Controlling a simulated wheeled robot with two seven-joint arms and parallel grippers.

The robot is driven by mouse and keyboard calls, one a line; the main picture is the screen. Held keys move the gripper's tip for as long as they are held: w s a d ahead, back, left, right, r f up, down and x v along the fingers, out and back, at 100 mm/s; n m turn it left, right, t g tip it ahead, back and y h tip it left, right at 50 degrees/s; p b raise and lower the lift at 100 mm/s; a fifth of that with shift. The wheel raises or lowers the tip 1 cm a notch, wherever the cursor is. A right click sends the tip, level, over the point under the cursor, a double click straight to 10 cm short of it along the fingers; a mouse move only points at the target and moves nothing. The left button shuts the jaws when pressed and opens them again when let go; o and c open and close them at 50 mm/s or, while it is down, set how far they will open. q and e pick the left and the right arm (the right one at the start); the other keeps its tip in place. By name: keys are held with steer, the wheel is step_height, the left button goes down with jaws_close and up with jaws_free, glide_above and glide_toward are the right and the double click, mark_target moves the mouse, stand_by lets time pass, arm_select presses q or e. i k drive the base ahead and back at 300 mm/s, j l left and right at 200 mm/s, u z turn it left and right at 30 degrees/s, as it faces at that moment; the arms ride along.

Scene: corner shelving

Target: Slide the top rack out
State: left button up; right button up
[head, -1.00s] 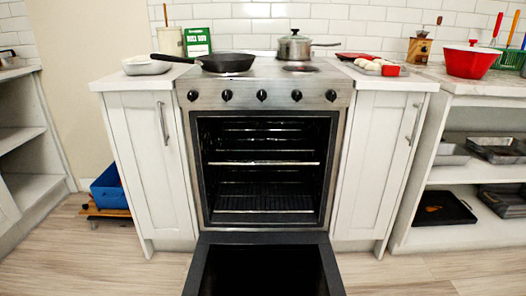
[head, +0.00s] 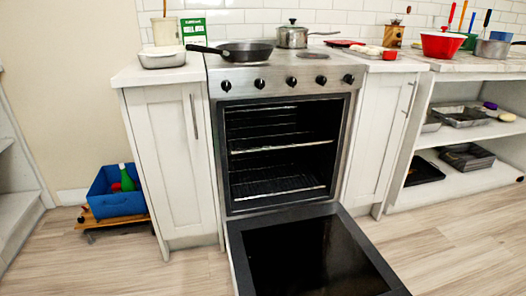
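The oven (head: 283,84) stands in the middle of the head view with its door (head: 315,252) folded down flat in front. Inside, the top rack (head: 282,146) shows as a bright front bar across the middle of the cavity, seemingly pushed in. A lower rack (head: 278,191) sits near the cavity floor. The oven's back is dark. Neither of my grippers is in view.
White cabinets (head: 172,160) flank the oven. A frying pan (head: 240,51) and a pot (head: 293,36) stand on top. A blue crate (head: 117,193) on a wooden dolly is at left. Open shelving (head: 455,160) stands at right. The floor before the door is clear.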

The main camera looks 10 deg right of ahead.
mark_target(328, 141)
steer(key=i+j, duration=0.1)
steer(key=j, duration=0.25)
steer(key=i+j+z, duration=0.1)
steer(key=j, duration=0.3)
steer(key=i+j+z, duration=0.1)
steer(key=j, duration=0.25)
steer(key=i+j, duration=0.1)
steer(key=j, duration=0.3)
steer(key=i+j, duration=0.15)
steer(key=i, duration=0.2)
steer(key=i+j+z, duration=0.1)
steer(key=i, duration=0.3)
steer(key=i+j+z, duration=0.1)
steer(key=i, duration=0.55)
